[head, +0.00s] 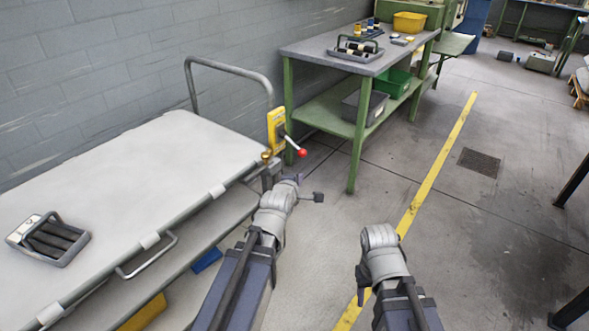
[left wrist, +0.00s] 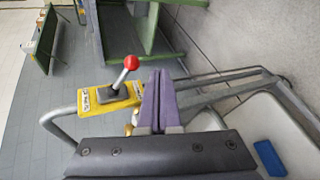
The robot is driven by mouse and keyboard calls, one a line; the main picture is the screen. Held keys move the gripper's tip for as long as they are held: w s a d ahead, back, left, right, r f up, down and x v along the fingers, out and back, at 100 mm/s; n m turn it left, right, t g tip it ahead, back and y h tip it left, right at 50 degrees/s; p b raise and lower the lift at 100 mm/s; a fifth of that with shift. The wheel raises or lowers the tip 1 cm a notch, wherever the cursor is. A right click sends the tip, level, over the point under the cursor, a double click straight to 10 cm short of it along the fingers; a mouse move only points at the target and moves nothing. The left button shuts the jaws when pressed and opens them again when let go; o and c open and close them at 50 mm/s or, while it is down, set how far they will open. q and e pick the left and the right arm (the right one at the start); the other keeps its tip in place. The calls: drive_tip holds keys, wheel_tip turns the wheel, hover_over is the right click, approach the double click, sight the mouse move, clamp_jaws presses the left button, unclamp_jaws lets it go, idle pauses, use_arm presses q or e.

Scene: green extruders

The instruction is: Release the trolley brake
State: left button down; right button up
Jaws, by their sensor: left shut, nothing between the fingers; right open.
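The grey trolley (head: 150,160) stands at the left against the wall. A yellow brake plate (head: 276,122) sits at its handle end, with a metal brake lever (head: 292,143) ending in a red knob (head: 302,153). In the left wrist view the lever (left wrist: 121,76) rises from a dark base on the yellow plate (left wrist: 92,102), tilted towards the red knob (left wrist: 131,62). My left gripper (head: 294,179) is just below the knob; its purple fingers (left wrist: 158,76) are shut and empty, beside the lever and apparently apart from it. My right gripper (head: 363,283) is low at centre right, its fingers mostly hidden.
A tray of dark cylinders (head: 48,240) lies on the trolley top. The trolley's push handle (head: 230,68) rises behind the plate. A green workbench (head: 335,58) stands beyond it. Blue and yellow bins (head: 207,260) show on the lower shelf.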

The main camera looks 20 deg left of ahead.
sight(293, 145)
use_arm(q)
drive_tip(key=a+n, duration=0.1)
drive_tip(key=w+a+r+n+t+b, duration=0.1)
drive_tip(key=a+n+t+y, duration=0.1)
drive_tip(key=a+n, duration=0.1)
drive_tip(key=shift+w+r, duration=0.15)
drive_tip(key=shift+r, duration=0.15)
use_arm(e)
wheel_tip(293, 145, down, 2)
drive_tip(key=shift+f, duration=0.2)
use_arm(q)
drive_tip(key=b+x, duration=0.2)
drive_tip(key=x, duration=0.8)
drive_tip(key=shift+b, duration=0.4)
use_arm(e)
drive_tip(key=shift+w+a+f, duration=0.35)
drive_tip(key=shift+w+f, duration=0.2)
drive_tip(key=shift+f, duration=0.05)
drive_tip(key=shift+w+a+f, duration=0.35)
drive_tip(key=shift+w+f, duration=0.15)
drive_tip(key=shift+f, duration=0.05)
use_arm(q)
drive_tip(key=shift+r, duration=0.15)
use_arm(e)
drive_tip(key=shift+r, duration=0.15)
